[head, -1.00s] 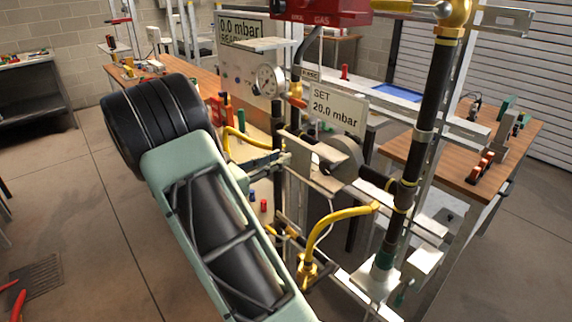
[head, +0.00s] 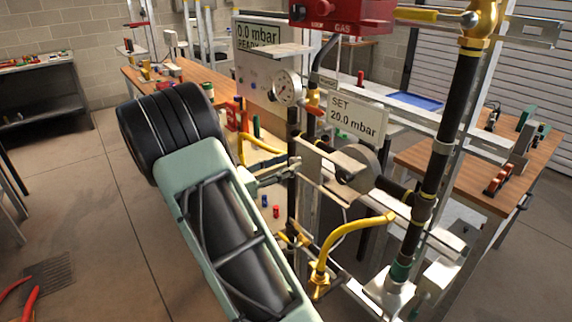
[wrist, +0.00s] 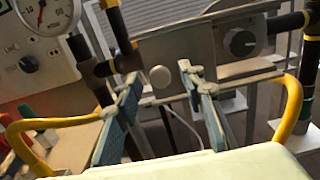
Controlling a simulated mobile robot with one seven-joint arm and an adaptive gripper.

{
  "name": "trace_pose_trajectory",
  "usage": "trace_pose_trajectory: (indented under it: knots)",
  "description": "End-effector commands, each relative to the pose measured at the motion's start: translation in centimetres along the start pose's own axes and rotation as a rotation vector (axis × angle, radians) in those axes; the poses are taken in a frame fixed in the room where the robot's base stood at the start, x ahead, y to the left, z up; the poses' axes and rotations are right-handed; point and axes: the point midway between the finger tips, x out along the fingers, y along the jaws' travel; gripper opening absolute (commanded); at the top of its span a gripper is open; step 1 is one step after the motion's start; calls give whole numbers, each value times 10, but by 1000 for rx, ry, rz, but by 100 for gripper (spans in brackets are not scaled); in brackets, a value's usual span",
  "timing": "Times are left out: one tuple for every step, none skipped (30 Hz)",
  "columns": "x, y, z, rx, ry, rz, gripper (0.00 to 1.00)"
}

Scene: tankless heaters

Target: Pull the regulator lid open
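The regulator (head: 358,168) is a grey round body on the pipework, with a flat grey plate, seemingly its lid (head: 318,166), on the side facing my gripper. In the wrist view the lid (wrist: 187,55) carries a pale round knob (wrist: 160,77). My gripper (head: 293,164) is close to the lid's near side. In the wrist view my gripper (wrist: 161,74) is open, with its two teal fingers apart and the knob showing between their tips. Whether a finger touches the knob or lid cannot be told.
A pressure gauge (head: 287,88) and the "SET 20.0 mbar" sign (head: 357,118) stand close above. Yellow pipes (head: 350,233) run below, and a dark pipe (head: 437,146) rises at right. A dark dial (wrist: 240,42) shows beside the lid. Open floor lies at left.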

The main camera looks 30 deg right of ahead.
Motion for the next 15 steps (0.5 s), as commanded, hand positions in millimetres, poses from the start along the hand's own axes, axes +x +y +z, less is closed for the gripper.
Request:
trace_pose_trajectory:
  knots:
    - [-7,1,0,0,1,3,36]
    - [-11,1,0,0,0,4,36]
    - [-18,1,0,0,0,5,36]
    - [-24,1,0,0,1,6,36]
    - [-30,2,0,0,1,6,36]
    - [-39,2,0,0,0,7,36]
    - [-46,1,0,0,1,6,36]
    - [-52,1,0,0,1,6,36]
    - [-61,1,0,1,0,6,36]
    - [-67,1,0,1,0,5,36]
    - [-74,1,0,1,0,6,36]
    - [-81,1,0,1,0,5,36]
    - [-87,1,0,1,0,4,36]
    - [-92,1,0,1,0,5,36]
    - [-98,1,0,0,1,5,36]
